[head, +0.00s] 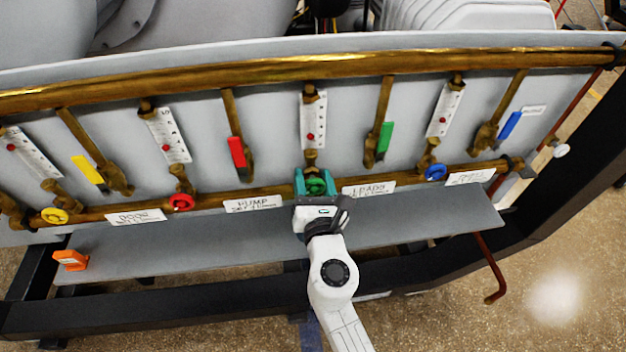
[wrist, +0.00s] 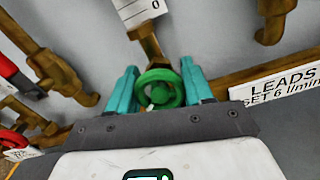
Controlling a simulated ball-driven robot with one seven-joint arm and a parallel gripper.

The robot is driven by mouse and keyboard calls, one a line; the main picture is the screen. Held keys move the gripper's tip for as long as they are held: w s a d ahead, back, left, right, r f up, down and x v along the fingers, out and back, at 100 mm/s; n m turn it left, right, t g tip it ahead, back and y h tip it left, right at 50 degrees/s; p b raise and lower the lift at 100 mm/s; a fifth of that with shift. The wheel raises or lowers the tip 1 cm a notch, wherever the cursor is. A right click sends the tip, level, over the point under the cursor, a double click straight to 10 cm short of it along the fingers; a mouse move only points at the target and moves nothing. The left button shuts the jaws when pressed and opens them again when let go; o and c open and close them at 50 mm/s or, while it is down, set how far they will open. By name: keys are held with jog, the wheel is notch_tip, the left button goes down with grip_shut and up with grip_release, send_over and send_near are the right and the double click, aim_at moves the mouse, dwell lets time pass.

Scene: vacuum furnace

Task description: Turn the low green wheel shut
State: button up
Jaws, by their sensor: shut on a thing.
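The low green wheel (head: 315,186) sits on the lower brass pipe, below a white flow gauge (head: 313,120) with a red float. In the wrist view the green wheel (wrist: 160,89) shows as a ring with a hub, on a brass stem. My gripper (head: 314,184) has teal fingers, one on each side of the wheel. In the wrist view my gripper (wrist: 160,92) is shut on the wheel's rim. The LEADS label (wrist: 282,85) is right of the wheel and reads "SET 6 l/min".
A yellow wheel (head: 54,215), a red wheel (head: 181,202) and a blue wheel (head: 435,172) sit along the same pipe. Lever valves, including a green-handled one (head: 385,138), hang above. An orange object (head: 70,260) stands on the grey shelf (head: 220,257) below.

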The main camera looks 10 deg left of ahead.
jog(key=m+b, duration=0.2)
jog(key=m, duration=0.3)
jog(key=shift+f+m, duration=0.1)
jog(key=shift+m, duration=0.3)
jog(key=m+b, duration=0.3)
jog(key=m, duration=0.3)
jog(key=shift+b, duration=0.3)
jog(key=m+b, duration=0.3)
jog(key=m, duration=0.3)
jog(key=shift+f+m+b, duration=0.1)
jog(key=shift+m+b, duration=0.3)
jog(key=m+b, duration=0.3)
jog(key=m, duration=0.2)
jog(key=shift+d+m, duration=0.1)
jog(key=shift+m, duration=0.3)
jog(key=o, duration=0.8)
jog(key=shift+o, duration=1.2)
